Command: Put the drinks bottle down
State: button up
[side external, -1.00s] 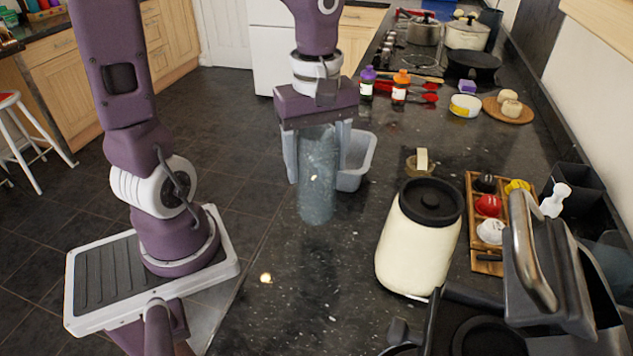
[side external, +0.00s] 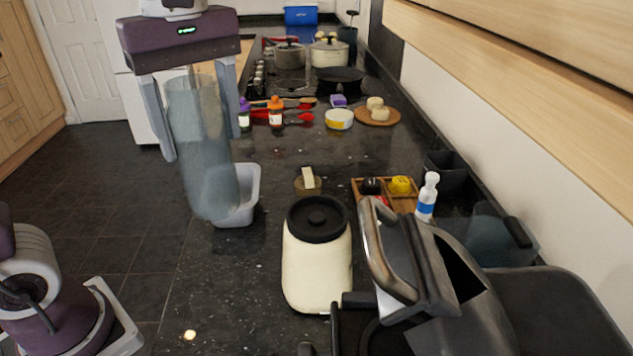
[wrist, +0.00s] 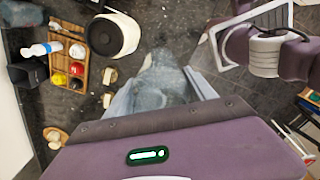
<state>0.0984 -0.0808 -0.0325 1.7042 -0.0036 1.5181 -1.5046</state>
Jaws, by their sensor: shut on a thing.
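The drinks bottle (side external: 200,165) is a tall, translucent blue-grey cylinder. My gripper (side external: 201,143) is shut on it from above, with one finger on each side. The bottle leans slightly in the side view, and its lower end shows in front of the pale plastic tub. I cannot tell whether its base touches the counter or hangs above it. In the wrist view the bottle (wrist: 163,80) lies between the fingers of my gripper (wrist: 160,92), near the counter's edge.
A grey-white tub (side external: 245,195) stands close behind the bottle. A cream jar with a black lid (side external: 317,262) stands to the right, beside a dark appliance (side external: 420,270). Speckled black counter (side external: 245,265) is clear in front, with its edge and the floor at left.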

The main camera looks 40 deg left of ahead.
jog(key=w+d+f, duration=0.3)
jog(key=w+d, duration=0.7)
jog(key=shift+f, duration=0.3)
jog(key=o, duration=1.6)
jog(key=shift+f, duration=0.15)
jog(key=shift+o, duration=0.2)
notch_tip(320, 180, up, 8)
